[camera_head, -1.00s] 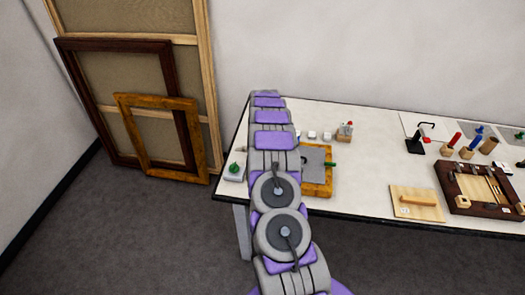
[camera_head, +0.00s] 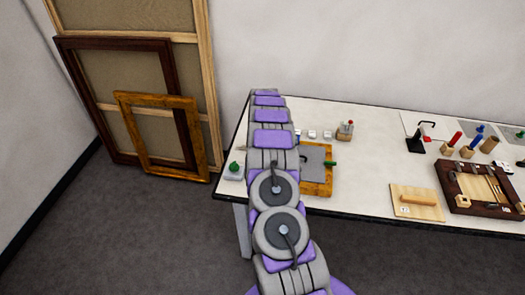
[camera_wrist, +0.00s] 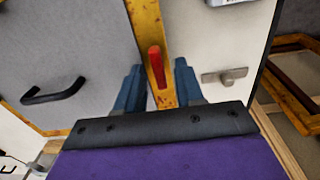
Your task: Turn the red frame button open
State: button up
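The red frame button (camera_wrist: 156,66) lies along the gilt frame's yellow rail in the wrist view. It is a narrow red bar, its long side running roughly along the rail. My gripper (camera_wrist: 158,74) is open, with one blue finger on each side of the button and rail. A gap shows between the fingers and the button; I cannot tell whether they touch lower down. The gilt frame (camera_wrist: 146,22) holds a grey panel (camera_wrist: 70,50) with a black handle (camera_wrist: 53,92). In the head view the gilt frame (camera_head: 318,188) lies on the table, partly hidden by my arm.
A grey metal latch-like piece (camera_wrist: 224,76) lies on the white table beside the frame. A green-knobbed block (camera_head: 233,171) stands at the table's left end. A dark tray (camera_head: 462,205) and wooden board (camera_head: 415,203) lie to the right. Empty frames (camera_head: 150,135) lean against the wall.

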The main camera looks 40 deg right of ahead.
jog(key=shift+s+r, duration=0.1)
notch_tip(320, 180, up, 17)
jog(key=shift+p, duration=0.45)
dwell(0.6)
